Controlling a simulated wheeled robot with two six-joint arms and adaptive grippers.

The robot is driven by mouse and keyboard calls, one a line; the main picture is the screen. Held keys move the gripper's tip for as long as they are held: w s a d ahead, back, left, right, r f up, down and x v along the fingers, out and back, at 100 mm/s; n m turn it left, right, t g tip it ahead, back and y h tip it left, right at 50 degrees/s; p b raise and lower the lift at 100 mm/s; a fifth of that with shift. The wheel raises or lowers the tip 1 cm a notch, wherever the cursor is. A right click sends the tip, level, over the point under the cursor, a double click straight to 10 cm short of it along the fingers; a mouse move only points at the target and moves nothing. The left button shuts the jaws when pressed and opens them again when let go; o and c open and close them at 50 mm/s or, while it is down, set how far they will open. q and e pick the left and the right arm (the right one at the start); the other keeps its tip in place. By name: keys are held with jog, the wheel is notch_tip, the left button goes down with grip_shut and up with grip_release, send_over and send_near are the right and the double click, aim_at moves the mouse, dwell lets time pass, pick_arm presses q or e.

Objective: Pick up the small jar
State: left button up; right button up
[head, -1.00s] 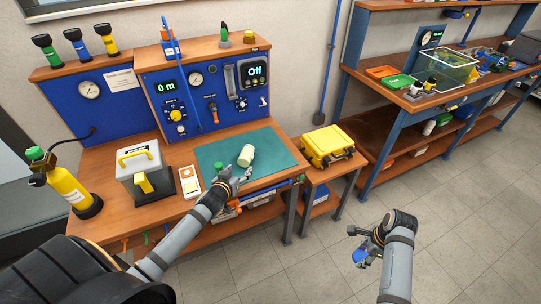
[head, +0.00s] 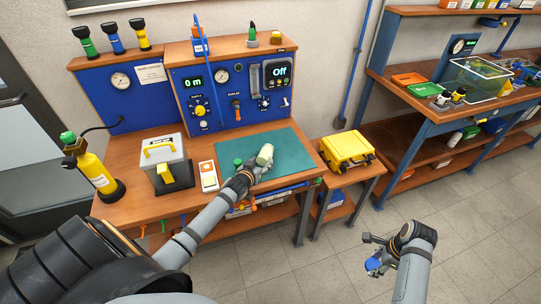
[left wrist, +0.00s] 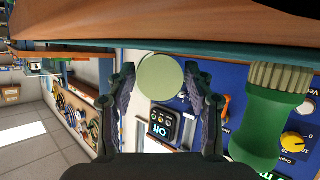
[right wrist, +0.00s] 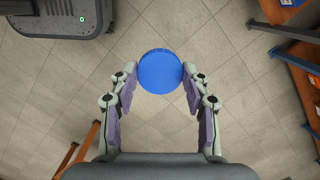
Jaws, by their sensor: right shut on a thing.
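The small pale green jar (head: 265,154) is on the teal mat (head: 290,150) and looks tilted or on its side. In the left wrist view the jar (left wrist: 160,77) shows as a round end between the fingertips. My left gripper (head: 257,170) is open around it at the near side; whether a finger touches it I cannot tell. My right gripper (head: 373,252) is shut on a blue round lid-like disc (right wrist: 160,71), held over the floor away from the bench.
A green bottle (left wrist: 275,115) stands close beside the left gripper. A white and orange device (head: 208,177) and a grey box with yellow handle (head: 160,165) are left of the mat. A yellow case (head: 347,149) is on the side table. The mat's right part is clear.

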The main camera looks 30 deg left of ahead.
aim_at(263, 155)
pick_arm(q)
jog(key=c, duration=0.6)
jog(key=shift+w+r, duration=0.1)
jog(key=shift+r, duration=0.2)
pick_arm(e)
jog(key=shift+f, duration=0.1)
pick_arm(q)
notch_tip(263, 155, up, 3)
jog(key=shift+f, duration=0.15)
pick_arm(e)
jog(key=shift+f, duration=0.2)
jog(key=shift+r, duration=0.15)
jog(key=shift+f+b, duration=0.7)
jog(key=shift+b, duration=0.15)
pick_arm(q)
jog(key=shift+s+d+r, duration=1.55)
jog(key=shift+d+r, duration=0.1)
jog(key=shift+d, duration=0.1)
jog(key=shift+s+d+r, duration=1.5)
jog(key=shift+d+r, duration=0.1)
jog(key=shift+d, duration=0.2)
jog(key=shift+s+d+r, duration=1.55)
jog(key=shift+d+r, duration=0.1)
jog(key=shift+d, duration=0.1)
